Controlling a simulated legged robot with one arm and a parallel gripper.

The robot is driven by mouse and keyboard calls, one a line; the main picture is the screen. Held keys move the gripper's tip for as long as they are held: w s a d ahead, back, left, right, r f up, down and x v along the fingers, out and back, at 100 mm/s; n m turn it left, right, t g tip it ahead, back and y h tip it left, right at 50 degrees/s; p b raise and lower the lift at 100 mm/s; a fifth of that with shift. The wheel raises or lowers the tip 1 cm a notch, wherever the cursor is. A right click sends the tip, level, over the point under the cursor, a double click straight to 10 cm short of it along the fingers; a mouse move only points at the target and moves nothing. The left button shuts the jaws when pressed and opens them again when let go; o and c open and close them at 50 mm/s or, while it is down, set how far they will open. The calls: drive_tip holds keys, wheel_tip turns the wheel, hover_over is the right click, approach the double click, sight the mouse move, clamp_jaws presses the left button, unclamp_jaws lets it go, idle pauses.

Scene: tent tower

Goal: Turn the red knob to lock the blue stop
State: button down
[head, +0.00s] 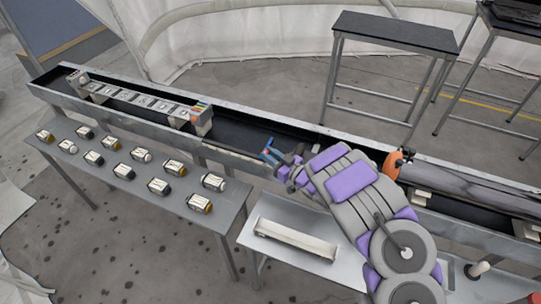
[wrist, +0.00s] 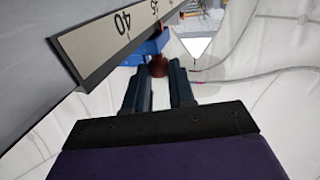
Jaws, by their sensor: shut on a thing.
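The blue stop (head: 268,151) sits at the long metal trough, just beyond my gripper (head: 281,167). In the wrist view the blue stop (wrist: 150,47) is under the edge of a ruler strip (wrist: 105,38) marked 40. The small dark red knob (wrist: 158,66) is on the near side of the stop, between the tips of my gripper (wrist: 159,72). My gripper is shut on the knob, with a finger on each side. The stop's far side is hidden.
The trough (head: 235,135) runs across the view, with a row of numbered blocks (head: 135,99) at its left end. A white bar (head: 296,240) lies on a lower shelf. An orange part (head: 396,164) stands on the trough to the right.

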drive_tip(key=shift+s+a+r+m+t+h+p, duration=0.1)
drive_tip(key=shift+m+t+h+p, duration=0.2)
drive_tip(key=shift+p, duration=0.3)
drive_tip(key=shift+s+a+m+t+h+p, duration=0.1)
drive_tip(key=shift+a+m+t+h+p, duration=0.45)
drive_tip(key=shift+m+h, duration=2.6)
drive_tip(key=shift+a+m+t+h+p, duration=0.55)
drive_tip(key=shift+m+h, duration=1.45)
drive_tip(key=shift+h, duration=2.25)
drive_tip(key=shift+s+a+m+t+h+p, duration=0.1)
drive_tip(key=shift+a+m+t+h+p, duration=0.45)
drive_tip(key=shift+m+h, duration=2.6)
drive_tip(key=shift+n+h, duration=0.4)
drive_tip(key=shift+h, duration=0.45)
drive_tip(key=c, duration=0.9)
unclamp_jaws()
drive_tip(key=shift+c, duration=0.2)
drive_tip(key=v, duration=1.7)
drive_tip(key=shift+a+p, duration=0.2)
drive_tip(key=shift+p, duration=0.15)
